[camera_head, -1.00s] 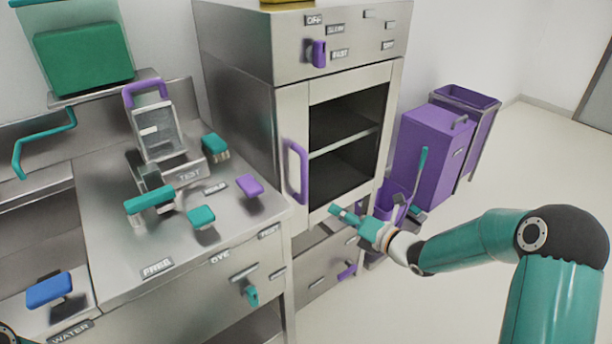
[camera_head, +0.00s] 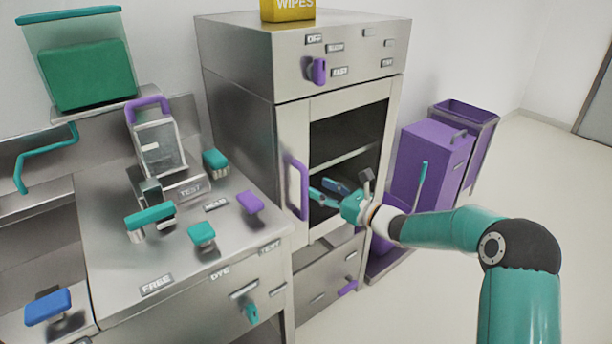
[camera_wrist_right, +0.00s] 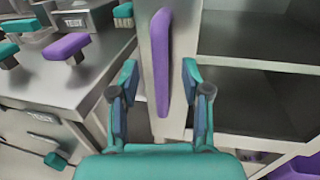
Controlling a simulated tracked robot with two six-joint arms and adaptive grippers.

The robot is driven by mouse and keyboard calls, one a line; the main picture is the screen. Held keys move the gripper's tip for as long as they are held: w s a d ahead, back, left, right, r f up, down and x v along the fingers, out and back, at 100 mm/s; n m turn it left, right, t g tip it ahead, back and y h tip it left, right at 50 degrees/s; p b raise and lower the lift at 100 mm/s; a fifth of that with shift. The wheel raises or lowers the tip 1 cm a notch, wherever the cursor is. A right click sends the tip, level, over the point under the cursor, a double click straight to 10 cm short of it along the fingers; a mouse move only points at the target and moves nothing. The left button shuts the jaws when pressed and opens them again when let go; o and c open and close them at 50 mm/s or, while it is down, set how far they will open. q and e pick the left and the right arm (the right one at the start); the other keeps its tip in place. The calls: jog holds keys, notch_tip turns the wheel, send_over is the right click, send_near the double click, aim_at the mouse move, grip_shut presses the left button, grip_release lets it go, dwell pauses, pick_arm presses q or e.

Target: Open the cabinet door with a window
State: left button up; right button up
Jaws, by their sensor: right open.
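The metal cabinet has a door (camera_head: 325,234) with a dark window (camera_head: 345,128) and a shelf behind it. The door looks closed. A vertical purple handle (camera_head: 298,188) is on the door's left side; it also shows in the right wrist view (camera_wrist_right: 161,60). My right gripper (camera_head: 322,191) is open just right of the handle in the head view. In the right wrist view its fingers (camera_wrist_right: 160,78) stand on either side of the handle's lower part, with gaps on both sides. I see no contact. My left gripper is not in view.
A steel counter (camera_head: 110,235) with teal and purple levers stands left of the cabinet. Purple bins (camera_head: 430,160) stand to its right. A drawer with a purple handle (camera_head: 347,288) is below the door. Open floor (camera_head: 550,200) lies at right.

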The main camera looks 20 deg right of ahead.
aim_at(304, 180)
jog(key=p+x, duration=0.1)
jog(key=x, duration=0.5)
jog(key=shift+w+a, duration=0.15)
jog(key=shift+w, duration=0.05)
grip_shut()
